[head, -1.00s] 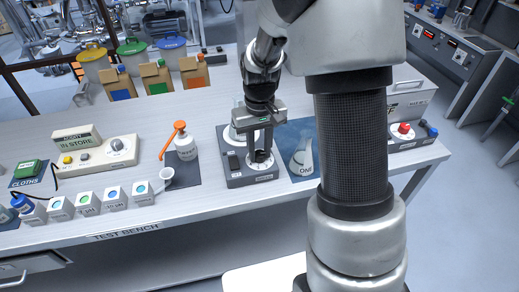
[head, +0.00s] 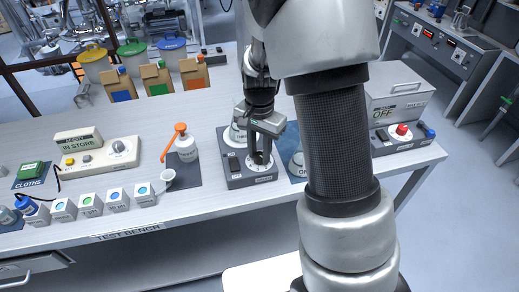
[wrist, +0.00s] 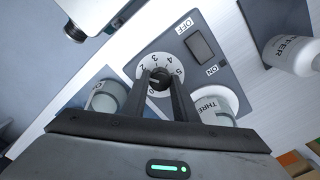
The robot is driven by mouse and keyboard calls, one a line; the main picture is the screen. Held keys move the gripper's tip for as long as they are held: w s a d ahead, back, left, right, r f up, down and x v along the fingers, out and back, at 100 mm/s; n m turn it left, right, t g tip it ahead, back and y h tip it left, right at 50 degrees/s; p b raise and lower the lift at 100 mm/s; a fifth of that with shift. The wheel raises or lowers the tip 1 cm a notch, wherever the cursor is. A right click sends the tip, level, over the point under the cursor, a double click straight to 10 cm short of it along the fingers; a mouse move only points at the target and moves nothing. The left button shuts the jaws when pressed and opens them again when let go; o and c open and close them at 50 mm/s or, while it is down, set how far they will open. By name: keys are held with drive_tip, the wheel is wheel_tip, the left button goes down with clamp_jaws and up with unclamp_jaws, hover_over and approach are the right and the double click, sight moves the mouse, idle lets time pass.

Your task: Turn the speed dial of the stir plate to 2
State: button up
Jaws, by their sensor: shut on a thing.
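The stir plate is a grey box on the bench, seen in the head view (head: 234,181) and the wrist view (wrist: 222,72). Its white speed dial (wrist: 150,67) has numerals around a dark knob (wrist: 158,80). My gripper (wrist: 159,78) is shut on the knob, one finger on each side. In the head view my gripper (head: 260,160) points down at the dial. The fingers partly cover the scale, and I cannot tell which number the knob points to. A rocker switch (wrist: 200,45) marked OFF and ON sits beside the dial.
A white vessel (wrist: 218,107) stands on the stir plate close to my fingers. A flask (head: 297,165) stands on a blue mat to the right. A box marked OFF (head: 398,92) is farther right.

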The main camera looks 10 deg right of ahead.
sight(260, 155)
drive_tip(key=shift+m, duration=0.8)
drive_tip(key=o, duration=1.1)
drive_tip(key=shift+c, duration=0.2)
drive_tip(key=shift+r, duration=0.1)
wheel_tip(260, 155, up, 17)
drive_tip(key=p, duration=0.1)
drive_tip(key=shift+r+p, duration=0.15)
drive_tip(key=shift+p, duration=0.15)
